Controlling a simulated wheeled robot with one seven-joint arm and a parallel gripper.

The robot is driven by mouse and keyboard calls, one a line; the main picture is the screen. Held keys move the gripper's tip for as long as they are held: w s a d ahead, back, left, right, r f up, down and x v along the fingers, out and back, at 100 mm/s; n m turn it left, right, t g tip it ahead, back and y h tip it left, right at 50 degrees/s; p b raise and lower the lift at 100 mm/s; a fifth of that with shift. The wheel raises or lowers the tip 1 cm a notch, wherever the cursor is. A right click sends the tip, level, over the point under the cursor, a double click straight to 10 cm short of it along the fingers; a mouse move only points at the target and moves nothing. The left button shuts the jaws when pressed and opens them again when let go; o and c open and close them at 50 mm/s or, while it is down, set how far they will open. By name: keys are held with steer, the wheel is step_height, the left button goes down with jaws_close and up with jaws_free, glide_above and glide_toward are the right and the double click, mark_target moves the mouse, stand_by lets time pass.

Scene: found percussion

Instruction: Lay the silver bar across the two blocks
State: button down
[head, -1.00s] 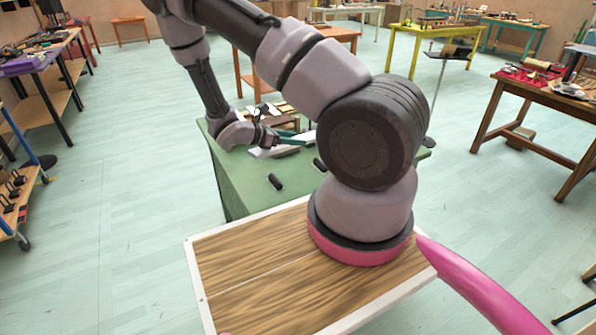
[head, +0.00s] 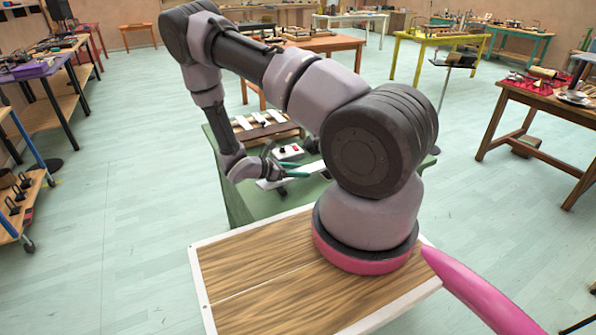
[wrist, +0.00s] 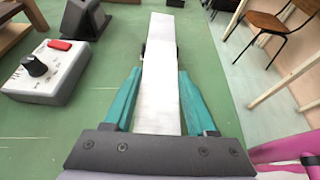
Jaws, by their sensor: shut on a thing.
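The silver bar (wrist: 160,70) is long, flat and pale, and runs away from me between the teal fingers of my gripper (wrist: 160,95). My gripper (head: 284,173) is shut on it. In the head view the bar (head: 318,168) spans sideways over the green table, low over the place of the two dark blocks. One dark block (head: 282,190) shows a little below the bar. In the wrist view, dark bits of a block (wrist: 145,51) show at both sides of the bar. The other block is hidden. I cannot tell whether the bar touches the blocks.
On the green table (wrist: 110,140) a white control box (wrist: 45,70) with a black knob and red switch stands left of the bar. A black wedge-shaped thing (wrist: 84,18) stands behind it. A wooden rack with pale bars (head: 262,122) is at the table's back. Floor lies to the right.

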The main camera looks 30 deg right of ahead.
steer(key=shift+f, duration=0.55)
steer(key=shift+c, duration=1)
jaws_free()
